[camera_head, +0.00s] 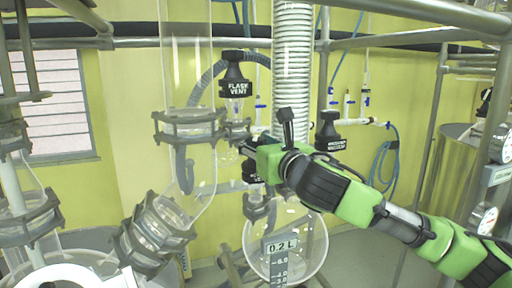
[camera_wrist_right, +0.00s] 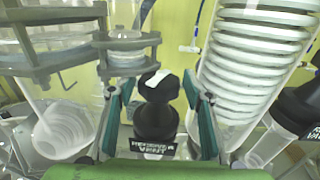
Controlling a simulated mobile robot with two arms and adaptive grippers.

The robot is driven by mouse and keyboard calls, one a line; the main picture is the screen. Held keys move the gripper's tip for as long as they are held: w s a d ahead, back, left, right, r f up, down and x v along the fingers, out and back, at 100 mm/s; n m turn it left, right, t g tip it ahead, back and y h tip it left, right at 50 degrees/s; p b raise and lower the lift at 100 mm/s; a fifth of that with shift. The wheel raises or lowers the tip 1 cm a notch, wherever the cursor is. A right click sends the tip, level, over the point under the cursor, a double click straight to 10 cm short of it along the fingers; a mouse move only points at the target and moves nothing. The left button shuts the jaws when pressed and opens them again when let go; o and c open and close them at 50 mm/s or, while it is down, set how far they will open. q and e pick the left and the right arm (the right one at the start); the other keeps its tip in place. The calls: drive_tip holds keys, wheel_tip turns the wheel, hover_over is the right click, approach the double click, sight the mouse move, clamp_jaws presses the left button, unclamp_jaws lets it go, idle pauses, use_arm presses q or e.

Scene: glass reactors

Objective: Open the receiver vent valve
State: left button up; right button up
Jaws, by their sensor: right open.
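The receiver vent valve (camera_wrist_right: 155,118) is a black knob with a white-lettered label below it. In the right wrist view it stands between the two teal-padded fingers of my right gripper (camera_wrist_right: 158,90). The fingers are open, with a visible gap on each side of the knob. A white patch shows on the knob's top. In the head view my right gripper (camera_head: 262,150) reaches in from the right and largely hides the valve; a black part of it (camera_head: 250,172) shows just below the gripper. My left gripper is not in view.
The black flask vent valve (camera_head: 235,80) stands above and left of the gripper. Another black valve (camera_head: 328,130) is to the right. A ribbed condenser column (camera_head: 293,50) rises close behind the gripper. The round receiver flask (camera_head: 300,245) hangs below. Glassware and clamps (camera_head: 185,125) crowd the left.

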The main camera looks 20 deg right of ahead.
drive_tip(key=shift+s+a+r+m+h, duration=0.15)
drive_tip(key=shift+m+h, duration=0.25)
drive_tip(key=shift+h, duration=0.2)
drive_tip(key=shift+w+a+r+m+h, duration=0.1)
drive_tip(key=shift+m+h, duration=0.3)
drive_tip(key=shift+h, duration=0.2)
drive_tip(key=m+h+p, duration=0.1)
drive_tip(key=h, duration=0.1)
drive_tip(key=shift+m+h, duration=0.4)
drive_tip(key=m+g+h, duration=0.1)
drive_tip(key=h, duration=0.1)
drive_tip(key=shift+d+f+m+h+p, duration=0.1)
drive_tip(key=shift+m+h+p, duration=0.3)
drive_tip(key=shift+d, duration=0.15)
drive_tip(key=c, duration=0.9)
drive_tip(key=shift+d+f+n+t+y, duration=0.1)
drive_tip(key=shift+n+t+y, duration=0.15)
drive_tip(key=shift+n+y, duration=0.85)
drive_tip(key=shift+d+n+t+y, duration=0.1)
drive_tip(key=shift+n+t+y, duration=0.35)
drive_tip(key=shift+y, duration=1.05)
drive_tip(key=n+g+y, duration=0.1)
drive_tip(key=n+y, duration=0.3)
drive_tip(key=y, duration=0.2)
drive_tip(key=shift+a+n+g+y, duration=0.25)
drive_tip(key=shift+n+g+y, duration=0.15)
drive_tip(key=shift+n+y, duration=0.4)
